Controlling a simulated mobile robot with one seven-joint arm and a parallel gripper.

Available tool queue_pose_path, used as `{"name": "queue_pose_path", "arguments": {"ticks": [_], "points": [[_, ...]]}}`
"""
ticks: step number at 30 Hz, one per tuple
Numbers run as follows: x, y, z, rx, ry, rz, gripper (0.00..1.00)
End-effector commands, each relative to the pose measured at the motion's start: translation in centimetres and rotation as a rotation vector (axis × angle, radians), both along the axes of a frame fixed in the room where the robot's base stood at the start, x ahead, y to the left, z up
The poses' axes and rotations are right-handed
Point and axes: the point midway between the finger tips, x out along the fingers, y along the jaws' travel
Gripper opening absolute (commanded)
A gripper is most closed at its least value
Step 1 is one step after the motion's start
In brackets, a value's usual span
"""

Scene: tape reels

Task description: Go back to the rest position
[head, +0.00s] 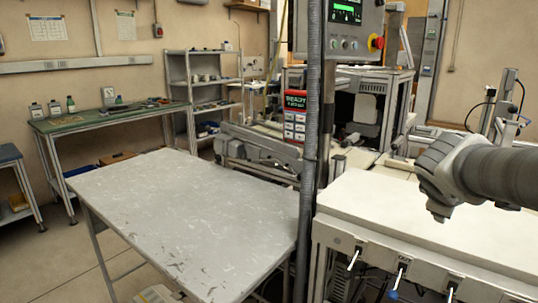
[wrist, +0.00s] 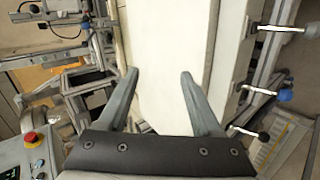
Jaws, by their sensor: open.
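My gripper (wrist: 160,85) is open in the wrist view, with its two fingers apart and nothing between them. It is above a long white worktop (wrist: 160,30). In the head view my arm comes in from the right edge over the same white worktop (head: 350,195). The gripper's fingers cannot be made out there. No tape reel can be made out on the visible part of the worktop.
A bare grey table (head: 190,220) stands at the left. A post with a control box (head: 345,30) and red stop button (head: 376,42) rises between table and worktop. Lever handles (head: 354,258) stick out from the worktop's front. A green bench (head: 110,115) stands behind.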

Motion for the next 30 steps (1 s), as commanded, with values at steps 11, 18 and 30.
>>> {"name": "queue_pose_path", "arguments": {"ticks": [11, 18, 30], "points": [[-13.0, 13.8, -10.4, 0.721, -0.071, -0.329, 0.66], [-18.4, 20.3, -12.3, 0.998, -0.023, -0.469, 0.66], [-18.3, 20.1, -2.2, 0.99, -0.021, -0.464, 0.66]]}}
